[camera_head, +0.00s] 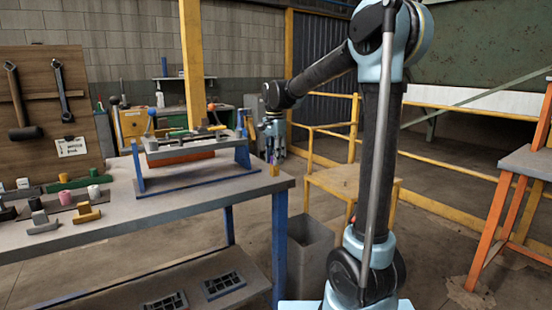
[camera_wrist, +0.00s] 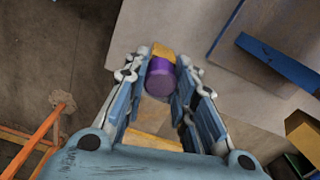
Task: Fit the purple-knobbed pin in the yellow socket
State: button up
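My gripper (camera_head: 273,150) points down over the right end of the blue-edged work table in the head view. In the wrist view my gripper (camera_wrist: 161,85) has its two fingers on either side of the purple knob (camera_wrist: 160,82) and looks shut on it. The yellow socket (camera_head: 274,170), a small block, stands at the table's right edge just below the gripper. In the wrist view the yellow socket (camera_wrist: 163,51) shows just beyond the knob. The pin's shaft is hidden, so I cannot tell whether it enters the socket.
The table (camera_head: 180,208) carries a blue-framed fixture (camera_head: 190,150) left of the socket and several coloured pieces on its left side. A grey bin (camera_head: 309,245) stands on the floor right of the table. A yellow platform (camera_head: 350,182) lies behind my arm.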

jog(key=o, duration=0.5)
jog(key=shift+c, duration=0.2)
notch_tip(320, 180, up, 12)
dwell(0.4)
jog(key=s+d+f+n+t, duration=0.1)
jog(key=s+d+f+n, duration=0.2)
jog(key=s+d+f, duration=0.75)
jog(key=s+d+f+n+t, duration=0.1)
jog(key=s+d+f+n, duration=0.2)
jog(key=s+d+f, duration=0.75)
jog(key=s+d+f+n, duration=0.1)
jog(key=s+f+n, duration=0.2)
jog(key=s+f, duration=0.4)
jog(key=s, duration=0.3)
jog(key=shift+s+f, duration=0.35)
jog(key=shift+f, duration=0.05)
